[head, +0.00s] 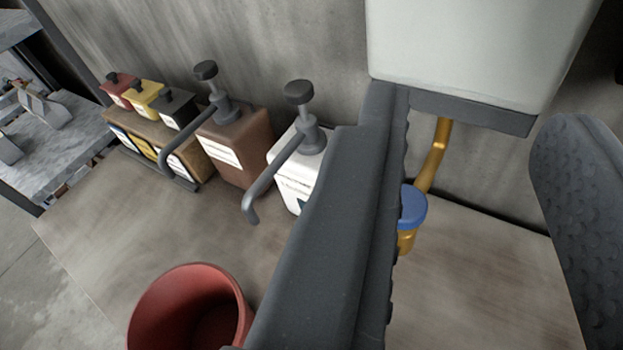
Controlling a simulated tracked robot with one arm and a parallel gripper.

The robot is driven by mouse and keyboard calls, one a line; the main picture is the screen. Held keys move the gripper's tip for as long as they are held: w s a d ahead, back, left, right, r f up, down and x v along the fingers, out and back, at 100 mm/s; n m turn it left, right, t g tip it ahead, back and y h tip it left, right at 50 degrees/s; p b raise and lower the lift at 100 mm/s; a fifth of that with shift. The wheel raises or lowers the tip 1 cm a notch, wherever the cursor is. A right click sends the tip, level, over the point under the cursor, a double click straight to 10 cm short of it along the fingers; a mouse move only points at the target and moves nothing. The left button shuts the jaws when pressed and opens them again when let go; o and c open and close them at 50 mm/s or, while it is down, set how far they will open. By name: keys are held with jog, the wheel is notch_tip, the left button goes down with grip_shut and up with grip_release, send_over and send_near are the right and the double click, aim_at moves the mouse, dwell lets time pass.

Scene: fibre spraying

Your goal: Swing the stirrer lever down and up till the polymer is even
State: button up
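My gripper (475,112) is open, with its two dark fingers wide apart and nothing between them that I can see it hold. A brass bent part (436,155) with a blue cap (413,205) shows between the fingers, beneath a white tank (480,45) with a dark base. I cannot tell if this brass part is the stirrer lever or a tap. The left finger stands in front of part of it, and I cannot tell if they touch. The polymer is not visible.
A red bucket (150,302) stands on the worktop (100,255) at the lower left. A brown pump container (235,150) and a white pump container (295,175) stand behind it. Small coloured containers (145,95) stand farther left. A concrete wall (290,40) closes the back.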

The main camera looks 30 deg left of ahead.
jog(key=w+a+f+m+p, duration=0.1)
jog(key=w+a+f+p, duration=0.1)
jog(key=w+a+f, duration=0.55)
jog(key=w+a+f+m+p, duration=0.1)
jog(key=w+a+f+p, duration=0.3)
jog(key=f, duration=0.6)
jog(key=s+f+t+h+p, duration=0.1)
jog(key=s+f+h, duration=0.1)
jog(key=f, duration=0.8)
jog(key=s+f+t+h+p, duration=0.1)
jog(key=s+f+p, duration=0.15)
jog(key=f, duration=0.75)
jog(key=shift+m, duration=0.4)
jog(key=w, duration=1.2)
jog(key=shift+d, duration=0.35)
jog(key=shift+c, duration=0.3)
